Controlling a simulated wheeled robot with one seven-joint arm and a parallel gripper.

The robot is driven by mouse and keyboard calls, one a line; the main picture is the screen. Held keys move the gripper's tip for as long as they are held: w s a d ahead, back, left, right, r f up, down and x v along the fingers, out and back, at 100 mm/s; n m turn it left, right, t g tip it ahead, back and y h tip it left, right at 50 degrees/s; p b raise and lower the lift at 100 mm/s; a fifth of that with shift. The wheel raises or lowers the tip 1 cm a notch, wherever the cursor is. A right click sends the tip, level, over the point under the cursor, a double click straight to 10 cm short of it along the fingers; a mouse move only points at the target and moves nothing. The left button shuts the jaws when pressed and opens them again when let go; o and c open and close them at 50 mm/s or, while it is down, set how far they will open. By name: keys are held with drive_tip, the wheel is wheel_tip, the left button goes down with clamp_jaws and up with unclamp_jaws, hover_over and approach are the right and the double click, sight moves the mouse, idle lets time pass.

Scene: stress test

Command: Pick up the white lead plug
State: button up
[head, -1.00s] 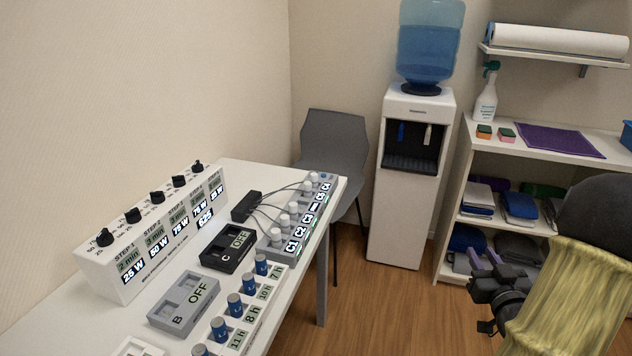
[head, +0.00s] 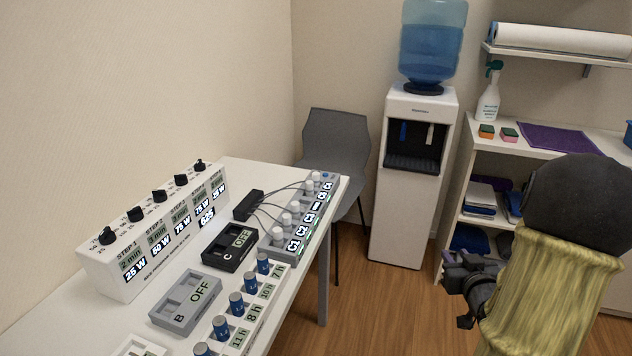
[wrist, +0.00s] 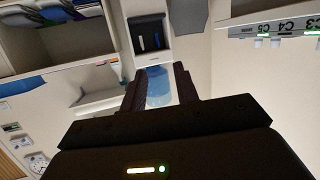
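Several white lead plugs (head: 295,207) stand upright in a row along a grey strip (head: 314,224) labelled C1, C2 and so on, at the table's right edge. Thin grey leads run from them to a small black box (head: 248,205). Which single plug is meant I cannot tell. A few plugs (wrist: 275,43) also show upside down in the wrist view, under the strip's labels at upper right. My gripper (head: 458,285) is well right of the table, over the floor. In the wrist view my gripper (wrist: 160,75) has its fingers apart, with nothing between them.
The white table (head: 60,312) also holds a white dial box (head: 160,240), a black switch box C (head: 229,250), a grey switch box B (head: 185,302) and several blue cylinders (head: 236,303). A grey chair (head: 337,140), a water dispenser (head: 408,210) and a shelf unit (head: 560,145) stand behind.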

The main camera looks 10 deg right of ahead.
drive_tip(key=a+f+g, duration=0.2)
drive_tip(key=a+g, duration=0.2)
drive_tip(key=a, duration=0.4)
drive_tip(key=s+a+f+n+g+y, duration=0.1)
drive_tip(key=s+a+g, duration=0.3)
drive_tip(key=a, duration=0.5)
drive_tip(key=s+a+f+g+y, duration=0.1)
drive_tip(key=s+a+g+y, duration=0.1)
drive_tip(key=s+a+g, duration=0.2)
drive_tip(key=s+a, duration=0.3)
drive_tip(key=a, duration=0.2)
drive_tip(key=shift+s+f+n, duration=0.25)
drive_tip(key=shift+s+n, duration=0.05)
drive_tip(key=shift+n, duration=0.1)
drive_tip(key=shift+o, duration=0.7)
drive_tip(key=shift+d, duration=0.1)
drive_tip(key=shift+w, duration=0.15)
